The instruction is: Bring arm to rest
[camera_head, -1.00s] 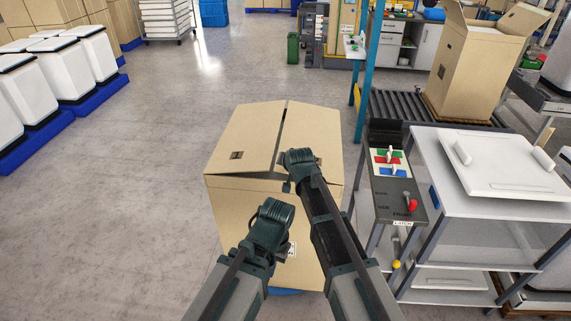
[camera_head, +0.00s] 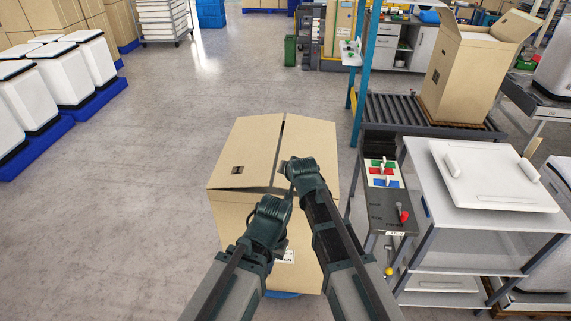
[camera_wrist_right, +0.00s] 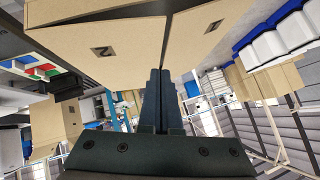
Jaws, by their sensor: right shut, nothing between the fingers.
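My two dark arms reach forward from the bottom of the head view. The right wrist (camera_head: 303,172) is farther forward, over the front of a closed-flap cardboard box; the left wrist (camera_head: 268,220) is nearer and lower, in front of the box's face. The cardboard box's flaps fill the top of that view, close to the fingertips; contact cannot be told.
The cardboard box (camera_head: 245,150) stands right in front of me. To its right are a control panel (camera_head: 384,205) with coloured switches and a red knob, a white-topped table (camera_head: 470,215), a blue post (camera_head: 364,75) and a roller conveyor (camera_head: 395,112).

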